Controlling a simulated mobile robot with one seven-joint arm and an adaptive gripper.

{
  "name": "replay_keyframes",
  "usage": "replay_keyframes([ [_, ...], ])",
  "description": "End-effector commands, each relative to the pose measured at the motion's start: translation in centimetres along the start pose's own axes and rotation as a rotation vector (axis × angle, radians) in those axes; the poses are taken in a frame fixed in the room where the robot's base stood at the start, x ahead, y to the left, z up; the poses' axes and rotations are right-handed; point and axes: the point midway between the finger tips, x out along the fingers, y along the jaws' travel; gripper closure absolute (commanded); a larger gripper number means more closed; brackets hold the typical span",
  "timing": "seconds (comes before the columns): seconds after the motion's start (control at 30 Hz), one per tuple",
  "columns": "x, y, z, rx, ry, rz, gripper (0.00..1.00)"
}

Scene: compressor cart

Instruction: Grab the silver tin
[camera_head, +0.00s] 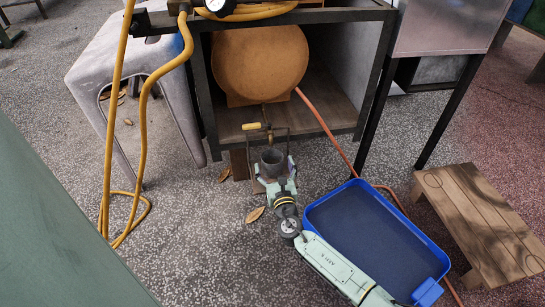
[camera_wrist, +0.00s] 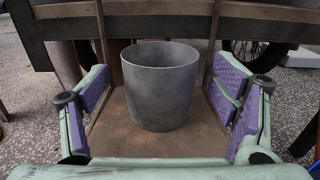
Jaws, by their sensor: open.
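The silver tin (camera_wrist: 160,88) is a grey, open-topped cylinder standing upright on a brown board (camera_wrist: 115,140) in the wrist view. My gripper (camera_wrist: 164,92) is open, with one purple-padded finger on each side of the tin and visible gaps between pads and tin. In the head view the tin (camera_head: 272,160) shows between my fingers, low in front of the cart. The tin's lower near side in the head view is hidden by my gripper.
A thin upright frame with a yellow handle (camera_head: 252,126) rises behind the tin. The cart's lower shelf (camera_head: 310,105) with a round orange-brown tank (camera_head: 258,62) is just beyond. A blue tray (camera_head: 325,195) lies to the right, beside a wooden stool (camera_head: 480,215). A yellow hose (camera_head: 140,170) hangs left.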

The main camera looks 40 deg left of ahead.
Motion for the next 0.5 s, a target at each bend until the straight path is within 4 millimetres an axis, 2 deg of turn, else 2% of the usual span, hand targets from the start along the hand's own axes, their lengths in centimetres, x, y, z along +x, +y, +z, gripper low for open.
replay_keyframes([
  [0.1, 1.8, 0.2, -0.4, 0.000, 0.001, 0.004, 0.20],
  [0.2, 2.7, 0.1, -0.3, -0.001, 0.001, 0.003, 0.20],
  [0.5, 3.1, 0.0, -0.2, 0.001, 0.000, 0.001, 0.20],
])
